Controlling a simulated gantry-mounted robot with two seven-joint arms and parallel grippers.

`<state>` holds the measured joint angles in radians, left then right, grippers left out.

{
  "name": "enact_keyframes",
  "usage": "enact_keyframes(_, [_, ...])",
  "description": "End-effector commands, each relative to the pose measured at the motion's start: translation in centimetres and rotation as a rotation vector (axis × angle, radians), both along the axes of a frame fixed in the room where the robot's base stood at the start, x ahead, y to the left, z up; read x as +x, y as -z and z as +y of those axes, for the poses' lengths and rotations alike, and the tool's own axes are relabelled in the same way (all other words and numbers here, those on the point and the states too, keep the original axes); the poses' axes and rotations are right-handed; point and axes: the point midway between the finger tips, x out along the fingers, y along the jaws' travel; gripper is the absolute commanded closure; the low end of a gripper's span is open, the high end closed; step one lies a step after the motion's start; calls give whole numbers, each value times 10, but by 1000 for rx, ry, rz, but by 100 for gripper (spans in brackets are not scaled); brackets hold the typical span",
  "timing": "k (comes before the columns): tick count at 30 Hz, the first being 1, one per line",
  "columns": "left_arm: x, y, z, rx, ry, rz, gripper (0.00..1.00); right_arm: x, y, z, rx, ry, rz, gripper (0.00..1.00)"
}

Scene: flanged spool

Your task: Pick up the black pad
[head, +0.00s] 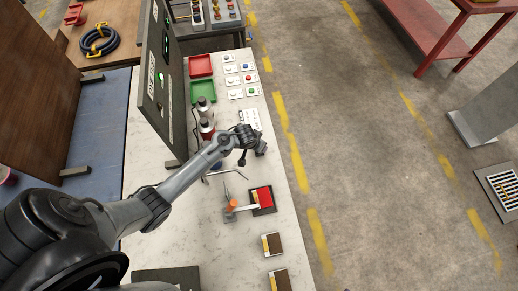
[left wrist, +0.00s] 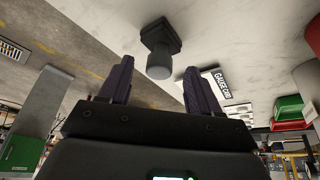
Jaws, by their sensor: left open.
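My left gripper (head: 253,149) is over the white bench, beyond the red square, with its jaws apart. In the left wrist view its two dark fingers (left wrist: 157,69) are open with nothing between them in contact. A dark piece with a square black plate (left wrist: 160,36) and a grey round end (left wrist: 159,67) shows beyond the fingertips, apart from them. In the head view the gripper seems to hide this piece. I cannot tell for certain which thing is the black pad; a dark square base (head: 263,209) also lies under the red square (head: 263,196). My right gripper is not in view.
An upright panel (head: 158,82) and bottles (head: 206,128) stand left of the gripper. A red tray (head: 201,65), a green tray (head: 202,91) and several small cards (head: 236,93) lie farther back. An orange-marked lever (head: 232,206) and brown blocks (head: 272,244) are nearer.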

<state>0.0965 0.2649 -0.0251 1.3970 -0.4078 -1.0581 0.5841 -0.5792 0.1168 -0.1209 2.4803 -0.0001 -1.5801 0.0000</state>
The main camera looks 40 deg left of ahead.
Motion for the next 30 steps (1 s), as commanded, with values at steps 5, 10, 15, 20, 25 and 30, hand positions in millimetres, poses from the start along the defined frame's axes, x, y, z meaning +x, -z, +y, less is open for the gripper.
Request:
enact_keyframes(5, [10,19,1,0,-1,0,37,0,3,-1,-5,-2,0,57])
enact_keyframes(10, [13,27,2,1,-1,0,37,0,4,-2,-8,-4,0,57])
enact_keyframes(15, [13,28,2,1,-1,-1,37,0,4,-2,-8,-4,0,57])
enact_keyframes(20, [13,28,1,1,-1,-1,51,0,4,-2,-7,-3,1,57])
enact_keyframes(25, [13,28,1,0,-1,0,77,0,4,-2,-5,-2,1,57])
enact_keyframes(30, [13,27,1,0,-1,-1,98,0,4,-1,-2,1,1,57])
